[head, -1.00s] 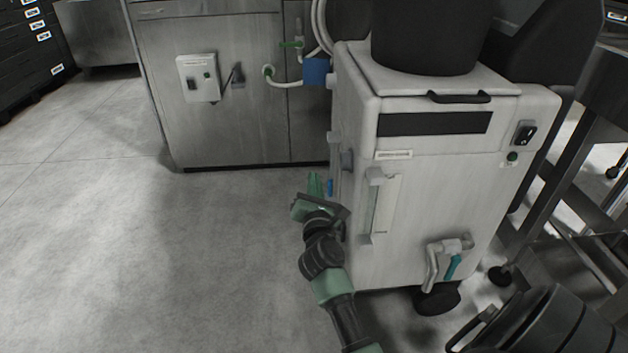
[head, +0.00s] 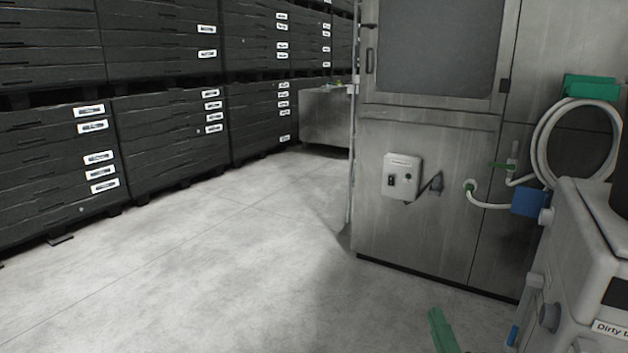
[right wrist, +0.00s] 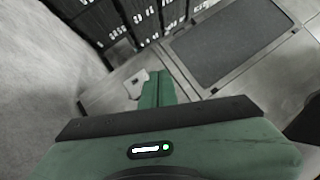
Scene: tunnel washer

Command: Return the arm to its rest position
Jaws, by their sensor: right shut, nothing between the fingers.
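My right gripper (head: 441,330) shows only as green fingers at the bottom edge of the head view, over the floor left of the white wheeled unit; the rest of that arm is out of the picture. In the right wrist view its two green fingers (right wrist: 157,88) lie together, shut and empty. They point toward the steel washer cabinet (right wrist: 110,88), apart from it as far as I can tell. My left gripper is in neither view.
The white unit (head: 590,250) stands close at the right. The steel washer (head: 405,235) with a control box (head: 401,176), a blue fitting (head: 528,203) and a coiled hose (head: 545,140) is behind. Black stacked crates (head: 165,150) line the left. Floor (head: 200,270) between is clear.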

